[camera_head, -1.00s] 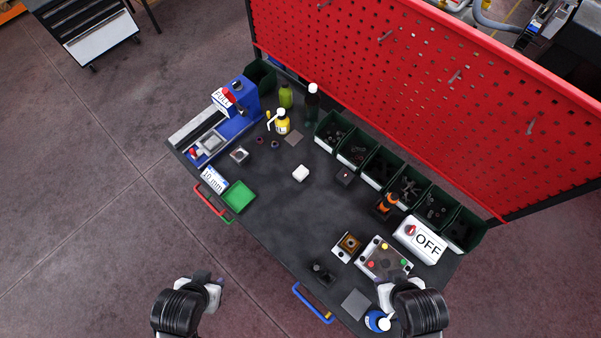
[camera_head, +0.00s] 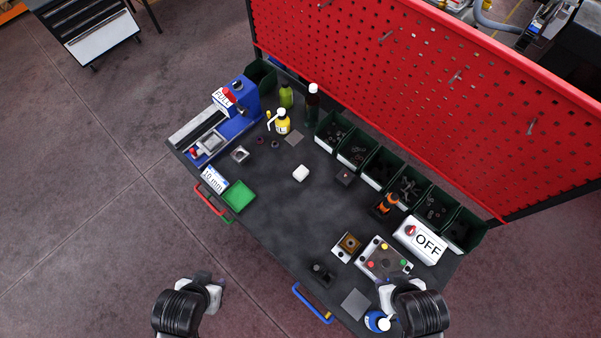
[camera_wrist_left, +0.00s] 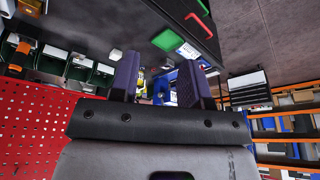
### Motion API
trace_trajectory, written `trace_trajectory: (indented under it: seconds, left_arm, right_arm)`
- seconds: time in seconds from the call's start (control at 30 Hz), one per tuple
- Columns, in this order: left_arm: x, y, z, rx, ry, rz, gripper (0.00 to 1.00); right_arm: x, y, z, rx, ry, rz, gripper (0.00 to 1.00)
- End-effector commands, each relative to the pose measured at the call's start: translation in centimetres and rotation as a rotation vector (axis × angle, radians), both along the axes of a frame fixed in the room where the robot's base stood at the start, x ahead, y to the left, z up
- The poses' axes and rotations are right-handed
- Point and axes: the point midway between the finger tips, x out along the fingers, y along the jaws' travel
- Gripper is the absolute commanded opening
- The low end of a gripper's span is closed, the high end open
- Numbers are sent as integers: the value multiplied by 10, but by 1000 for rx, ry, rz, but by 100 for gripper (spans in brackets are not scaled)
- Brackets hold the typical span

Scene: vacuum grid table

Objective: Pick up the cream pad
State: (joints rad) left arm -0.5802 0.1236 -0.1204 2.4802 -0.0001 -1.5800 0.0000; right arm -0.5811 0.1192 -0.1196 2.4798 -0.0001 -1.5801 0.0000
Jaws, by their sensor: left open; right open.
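The cream pad (camera_head: 300,173) is a small pale block with rounded corners, lying on the dark table top near its middle. A small pale block that looks like it also shows in the left wrist view (camera_wrist_left: 115,55). My left gripper (camera_head: 216,284) is off the table's front edge, lower left of the pad and well apart from it. Its fingers are spread and empty in the left wrist view (camera_wrist_left: 157,76). My right gripper (camera_head: 390,288) is at the table's front right, far from the pad; its fingertips are small and partly hidden by the wrist.
Dark green bins (camera_head: 381,170) line the back below the red pegboard (camera_head: 430,85). A blue machine (camera_head: 238,104) and a green tray (camera_head: 239,195) stand left. A button box (camera_head: 384,261) and white OFF box (camera_head: 419,240) stand right. Table around the pad is mostly clear.

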Motion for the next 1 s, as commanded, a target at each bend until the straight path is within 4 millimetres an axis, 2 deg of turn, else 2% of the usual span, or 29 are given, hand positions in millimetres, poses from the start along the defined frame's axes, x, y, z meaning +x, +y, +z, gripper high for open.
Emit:
trace_trajectory:
  seconds: [0.27,0.73,1.0]
  left_arm:
    - [0,1,0,4,0,-2,44]
    - [0,-2,0,-8,0,6,88]
    - [2,-1,-5,-1,1,-14,89]
  right_arm:
    - [0,1,0,4,0,-3,43]
    - [0,0,0,0,-1,1,43]
    - [1,-2,-3,-7,-2,5,43]
